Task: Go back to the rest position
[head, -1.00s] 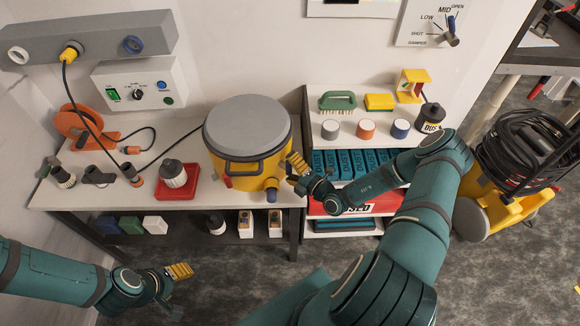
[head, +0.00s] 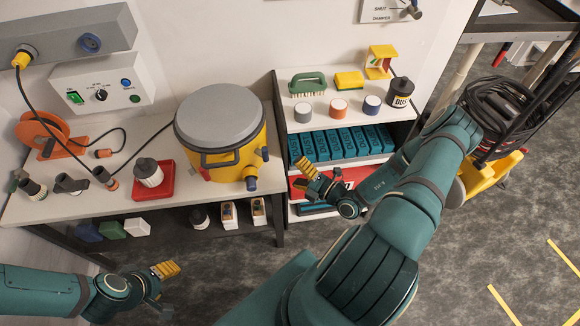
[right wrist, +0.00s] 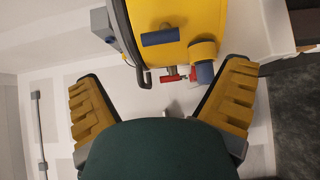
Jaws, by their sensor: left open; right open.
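My left gripper (head: 166,287) is open and empty, low at the left over the floor in front of the bench. My right gripper (head: 318,184) is open and in front of the low shelf unit, to the right of the yellow canister (head: 234,160). In the right wrist view its two ridged yellow fingers (right wrist: 168,98) are spread wide with nothing between them. The canister (right wrist: 200,18) with its grey lid shows beyond the fingers there, with a blue-tipped port and a red part. The right arm hides part of the shelf unit's lower levels.
The bench (head: 100,200) holds an orange cable reel (head: 42,135), loose fittings and a red tray (head: 166,190) with a jar. A yellow wheeled machine (head: 490,178) stands at the right.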

